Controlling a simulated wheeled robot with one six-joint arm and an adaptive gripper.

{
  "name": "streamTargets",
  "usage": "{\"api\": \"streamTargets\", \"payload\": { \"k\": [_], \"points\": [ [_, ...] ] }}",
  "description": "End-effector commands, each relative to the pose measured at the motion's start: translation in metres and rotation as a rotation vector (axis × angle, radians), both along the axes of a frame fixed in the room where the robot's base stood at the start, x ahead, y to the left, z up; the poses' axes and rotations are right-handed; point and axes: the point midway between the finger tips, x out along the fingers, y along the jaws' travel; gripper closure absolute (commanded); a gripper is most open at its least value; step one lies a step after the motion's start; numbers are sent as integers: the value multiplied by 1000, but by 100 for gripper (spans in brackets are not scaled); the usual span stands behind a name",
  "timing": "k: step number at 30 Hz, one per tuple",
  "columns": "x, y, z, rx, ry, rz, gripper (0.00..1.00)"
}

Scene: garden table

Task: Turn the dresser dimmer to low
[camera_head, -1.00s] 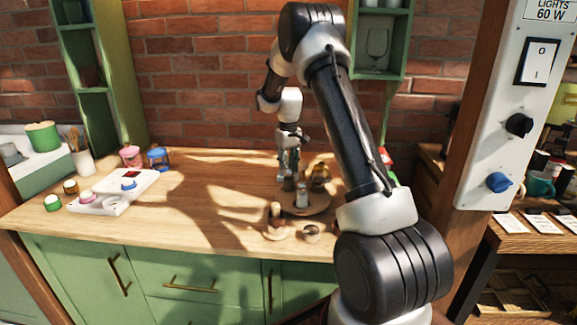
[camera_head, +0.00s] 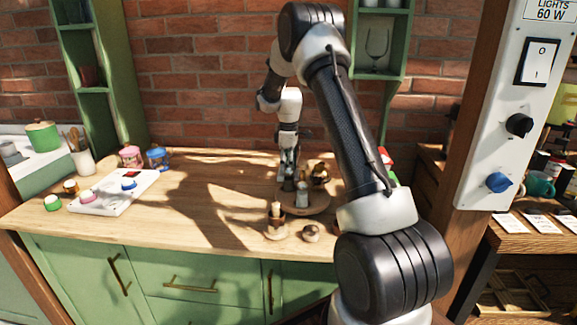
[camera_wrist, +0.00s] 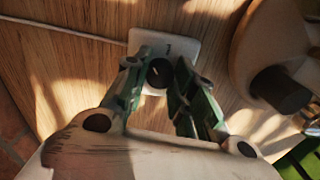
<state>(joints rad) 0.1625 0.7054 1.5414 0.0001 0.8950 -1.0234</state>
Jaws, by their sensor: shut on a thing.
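The dimmer is a white square plate (camera_wrist: 190,50) with a round black knob (camera_wrist: 159,73), lying on the wooden tabletop in the wrist view. A short light mark shows on the knob. My gripper (camera_wrist: 160,78) points down at the plate, with its two fingers closed on either side of the knob. In the head view my gripper (camera_head: 288,172) is low over the back of the table, behind small jars. The dimmer cannot be made out there.
A round wooden tray (camera_head: 318,208) with small jars stands close to my gripper. A white panel (camera_head: 98,205) with coloured knobs lies at the left. A pale cord (camera_wrist: 62,29) runs to the plate. The table's middle is clear.

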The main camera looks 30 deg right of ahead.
Motion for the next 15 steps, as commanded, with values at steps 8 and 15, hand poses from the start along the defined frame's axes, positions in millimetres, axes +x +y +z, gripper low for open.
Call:
{"api": "streamTargets", "payload": {
  "k": [8,15],
  "points": [
    [0,0,1,-1,-2,50,98],
    [0,0,1,-1,-2,54,98]
  ]
}}
